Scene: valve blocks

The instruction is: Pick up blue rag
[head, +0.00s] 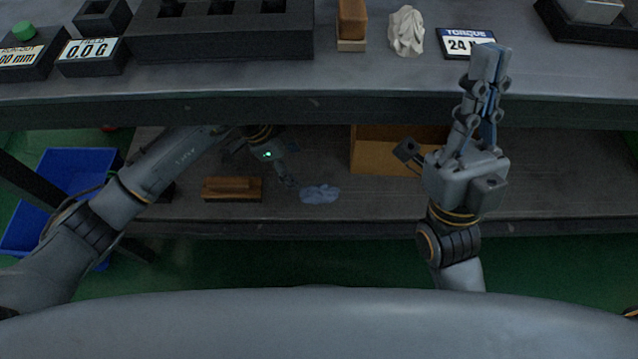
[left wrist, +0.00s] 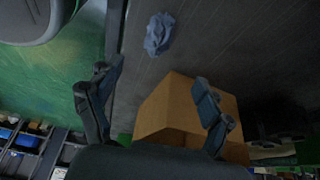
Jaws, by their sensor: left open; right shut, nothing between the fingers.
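The blue rag (head: 320,194) lies crumpled on the lower shelf (head: 290,212), between a wooden-handled brush and a cardboard box. It also shows in the left wrist view (left wrist: 159,33), beyond the fingers and apart from them. My left gripper (head: 287,182) reaches under the tabletop, just left of the rag in the head view; its fingers are small and dark there. In the left wrist view my left gripper (left wrist: 152,101) is open, with its fingers wide apart and nothing held. My right gripper (head: 490,55) is shut and empty, pointing up in front of the bench edge.
A cardboard box (head: 376,152) stands behind and right of the rag. The brush (head: 232,188) lies left of it. The bench top (head: 300,82) overhangs the shelf and carries a white cloth (head: 406,32). A blue bin (head: 70,172) stands on the floor at left.

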